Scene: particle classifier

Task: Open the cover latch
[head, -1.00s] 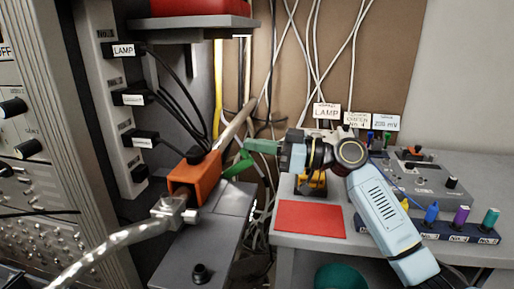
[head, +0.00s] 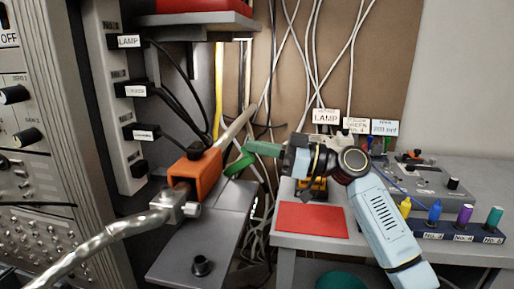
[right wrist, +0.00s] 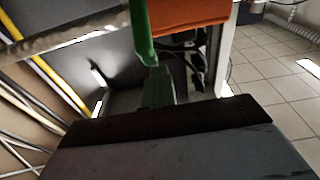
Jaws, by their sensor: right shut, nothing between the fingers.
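The orange block (head: 196,172) is clamped on a metal tube at the left. A green lever (head: 239,164), which looks like the cover latch, sticks out from its right side. In the right wrist view the lever (right wrist: 143,32) hangs beside the orange block (right wrist: 187,17). My right gripper (head: 250,147) is shut and empty, its green fingers close to the lever's free end. In the right wrist view its fingertips (right wrist: 158,74) overlap the lever's end; I cannot tell whether they touch. My left gripper is not in view.
A grey shelf (head: 205,235) with a black knob lies below the orange block. A table with a red mat (head: 312,220), a meter box (head: 425,183) and coloured plugs stands right. Cables hang behind. A rack with labelled plugs (head: 118,100) stands left.

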